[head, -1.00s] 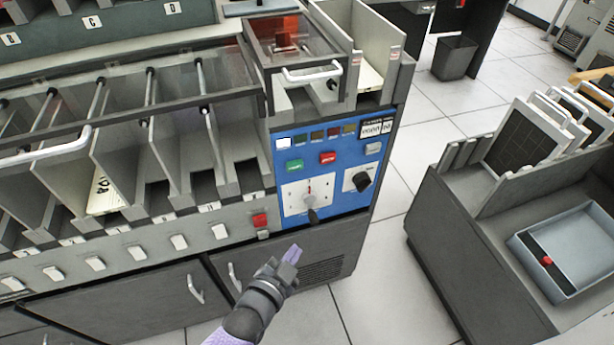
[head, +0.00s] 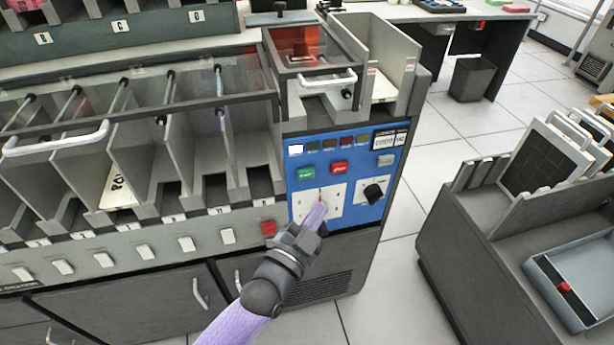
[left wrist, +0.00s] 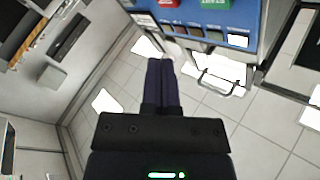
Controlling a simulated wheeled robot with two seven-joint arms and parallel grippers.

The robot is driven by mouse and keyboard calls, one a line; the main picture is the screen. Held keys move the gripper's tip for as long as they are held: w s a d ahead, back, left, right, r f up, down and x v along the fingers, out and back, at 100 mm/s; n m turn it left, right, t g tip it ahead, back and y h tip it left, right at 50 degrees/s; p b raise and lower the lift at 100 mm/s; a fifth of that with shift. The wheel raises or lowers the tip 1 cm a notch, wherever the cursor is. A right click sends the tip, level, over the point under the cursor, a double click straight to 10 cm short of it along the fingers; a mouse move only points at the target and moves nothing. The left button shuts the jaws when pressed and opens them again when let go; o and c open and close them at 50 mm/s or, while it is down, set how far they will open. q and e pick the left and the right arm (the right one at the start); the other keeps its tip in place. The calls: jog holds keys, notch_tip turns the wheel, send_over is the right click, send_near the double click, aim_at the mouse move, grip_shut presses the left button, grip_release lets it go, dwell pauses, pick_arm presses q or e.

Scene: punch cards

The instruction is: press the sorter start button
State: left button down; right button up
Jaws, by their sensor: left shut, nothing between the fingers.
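The sorter's blue control panel (head: 352,212) has a green button (head: 307,173) at its upper left and a red button (head: 339,167) beside it. The button labels are too small to read surely. My left gripper (head: 318,207) is shut and empty, in front of the white dial plate (head: 334,201) below the green button. It appears apart from the green button. In the left wrist view my closed fingers (left wrist: 160,64) point toward the panel side, with the green button (left wrist: 215,3) and red button (left wrist: 167,3) cut by the top edge. My right gripper is not in view.
A black knob (head: 374,193) and a grey button (head: 385,160) sit on the panel's right. A separate red button (head: 268,227) is on the grey strip at left. A clear-lidded hopper (head: 318,50) stands above. A grey cart with a tray (head: 585,275) stands at right.

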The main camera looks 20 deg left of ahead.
aim_at(306, 173)
pick_arm(q)
jog(key=w+a, duration=0.1)
jog(key=w+a+b, duration=0.1)
jog(key=w, duration=0.1)
jog(key=w+a+b, duration=0.1)
jog(key=w, duration=0.1)
jog(key=shift+a, duration=0.2)
dwell(0.5)
dwell(0.5)
dwell(0.7)
jog(key=shift+w, duration=0.1)
jog(key=shift+w+a+b, duration=0.25)
jog(key=shift+b, duration=0.1)
